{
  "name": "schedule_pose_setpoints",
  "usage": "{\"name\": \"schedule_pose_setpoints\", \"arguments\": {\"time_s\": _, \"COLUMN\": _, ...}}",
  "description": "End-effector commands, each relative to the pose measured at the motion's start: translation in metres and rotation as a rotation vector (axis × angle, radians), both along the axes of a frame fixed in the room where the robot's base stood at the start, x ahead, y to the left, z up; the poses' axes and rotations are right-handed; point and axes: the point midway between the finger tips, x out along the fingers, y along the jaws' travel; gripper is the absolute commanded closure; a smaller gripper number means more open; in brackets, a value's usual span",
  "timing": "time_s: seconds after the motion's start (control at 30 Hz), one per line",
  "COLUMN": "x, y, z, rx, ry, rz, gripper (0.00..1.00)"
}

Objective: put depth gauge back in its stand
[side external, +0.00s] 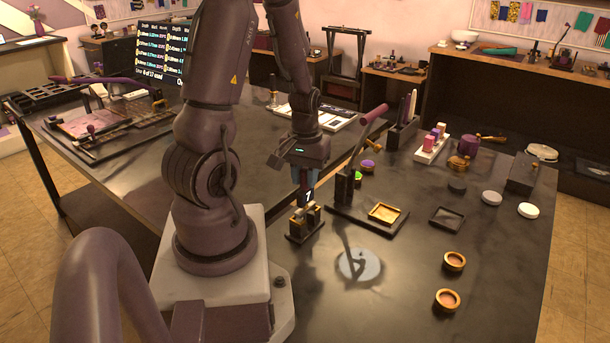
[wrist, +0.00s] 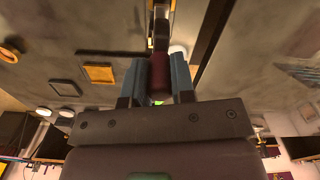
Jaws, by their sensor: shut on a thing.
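The depth gauge, with a small dark display (side external: 309,196), hangs below my gripper (side external: 304,180). In the wrist view my gripper's two blue fingers (wrist: 158,78) are shut around a dark red part of the gauge (wrist: 159,72). The stand (side external: 304,223) is a small dark base with light wooden uprights, directly below the gauge. The gauge's lower end overlaps the top of the stand. I cannot tell whether it touches or is seated, since the lower tip is hidden.
A lever press (side external: 345,188) with a raised pinkish handle stands close to the right of the stand. A square wooden tray (side external: 384,213) sits on its base. A pale disc (side external: 359,264) lies in front. Two round wooden cups (side external: 447,300) are at the front right.

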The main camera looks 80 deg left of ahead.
Motion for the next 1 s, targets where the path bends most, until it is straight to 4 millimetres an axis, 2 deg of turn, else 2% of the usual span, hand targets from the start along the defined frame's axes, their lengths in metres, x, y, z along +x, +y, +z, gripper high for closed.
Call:
{"name": "schedule_pose_setpoints", "arguments": {"time_s": 0.53, "x": 0.000, "y": 0.000, "z": -0.014, "rx": 0.000, "ry": 0.000, "rz": 0.000, "gripper": 0.99}}
{"name": "schedule_pose_setpoints", "arguments": {"time_s": 0.8, "x": 0.000, "y": 0.000, "z": -0.015, "rx": 0.001, "ry": 0.000, "rz": 0.000, "gripper": 0.99}}
{"name": "schedule_pose_setpoints", "arguments": {"time_s": 0.83, "x": 0.000, "y": 0.000, "z": -0.015, "rx": 0.001, "ry": 0.000, "rz": 0.000, "gripper": 0.72}}
{"name": "schedule_pose_setpoints", "arguments": {"time_s": 0.93, "x": 0.000, "y": 0.000, "z": -0.015, "rx": 0.001, "ry": 0.000, "rz": 0.000, "gripper": 0.49}}
{"name": "schedule_pose_setpoints", "arguments": {"time_s": 1.0, "x": 0.000, "y": 0.000, "z": -0.015, "rx": 0.001, "ry": 0.000, "rz": 0.000, "gripper": 0.47}}
